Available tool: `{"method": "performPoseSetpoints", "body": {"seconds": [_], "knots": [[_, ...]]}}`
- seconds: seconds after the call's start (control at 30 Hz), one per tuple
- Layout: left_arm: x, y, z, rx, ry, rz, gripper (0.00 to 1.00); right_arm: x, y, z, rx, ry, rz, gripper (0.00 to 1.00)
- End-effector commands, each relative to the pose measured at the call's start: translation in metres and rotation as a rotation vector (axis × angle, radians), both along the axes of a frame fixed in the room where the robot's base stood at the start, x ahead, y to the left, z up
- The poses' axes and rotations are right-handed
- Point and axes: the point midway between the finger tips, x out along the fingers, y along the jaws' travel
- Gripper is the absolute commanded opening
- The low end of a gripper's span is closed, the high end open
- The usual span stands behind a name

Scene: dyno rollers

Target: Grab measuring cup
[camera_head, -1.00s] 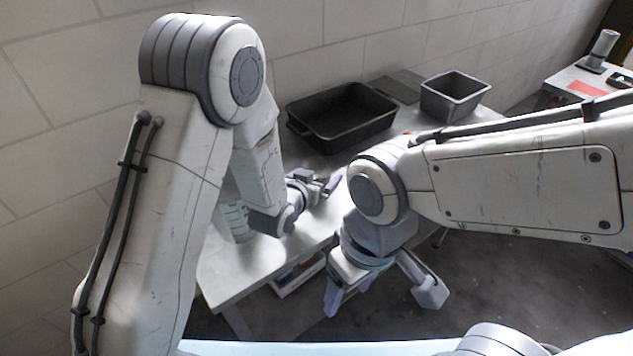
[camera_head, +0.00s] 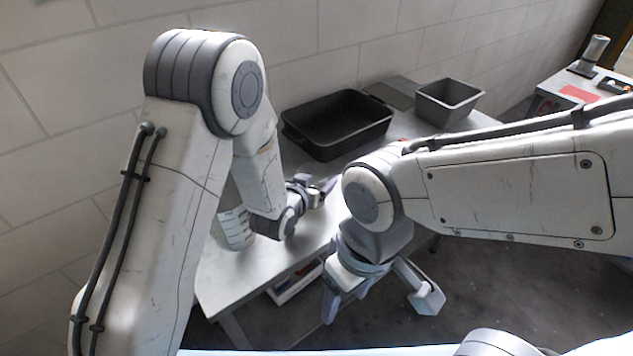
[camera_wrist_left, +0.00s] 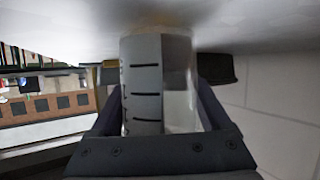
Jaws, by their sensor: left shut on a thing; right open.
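In the left wrist view, a clear measuring cup (camera_wrist_left: 143,88) with dark graduation lines is between the fingers of my left gripper (camera_wrist_left: 158,108), which is shut on it. That view shows the pale table surface at the top, close to the cup. In the head view, my left gripper (camera_head: 320,188) is low over the table, and no cup can be made out in its jaws. A pale vessel with marks (camera_head: 233,230) shows beside my left forearm, partly hidden; I cannot tell whether it is the same cup. My right gripper (camera_head: 345,298) is open and empty in front of the table.
The grey table (camera_head: 225,285) stands against a white block wall. A black tray (camera_head: 337,142) and a grey bin (camera_head: 449,103) are at its back. A shelf with items (camera_head: 296,282) is below. Another table (camera_head: 560,90) stands at far right. My right arm crosses in front.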

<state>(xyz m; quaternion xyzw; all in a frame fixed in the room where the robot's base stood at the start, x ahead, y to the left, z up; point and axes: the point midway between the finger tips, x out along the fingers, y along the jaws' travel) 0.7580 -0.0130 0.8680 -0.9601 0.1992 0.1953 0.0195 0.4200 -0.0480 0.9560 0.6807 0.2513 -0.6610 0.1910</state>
Motion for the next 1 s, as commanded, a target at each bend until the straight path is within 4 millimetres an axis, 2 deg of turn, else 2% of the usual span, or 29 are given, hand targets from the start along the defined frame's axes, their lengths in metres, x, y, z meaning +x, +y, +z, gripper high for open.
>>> {"method": "performPoseSetpoints", "body": {"seconds": [0.27,0.47,1.0], "knots": [[0.0,0.0,0.017,-0.002,-0.004,0.0,0.21,0.0,0.0,0.0,0.0,0.0,0.0,0.66],[0.001,0.0,0.039,-0.002,-0.005,0.0,0.21,0.0,0.0,0.001,0.0,0.0,0.0,0.66],[-0.047,-0.043,0.077,-0.002,-0.004,-0.004,0.21,0.0,0.0,-0.001,0.0,0.0,0.0,0.66]]}}
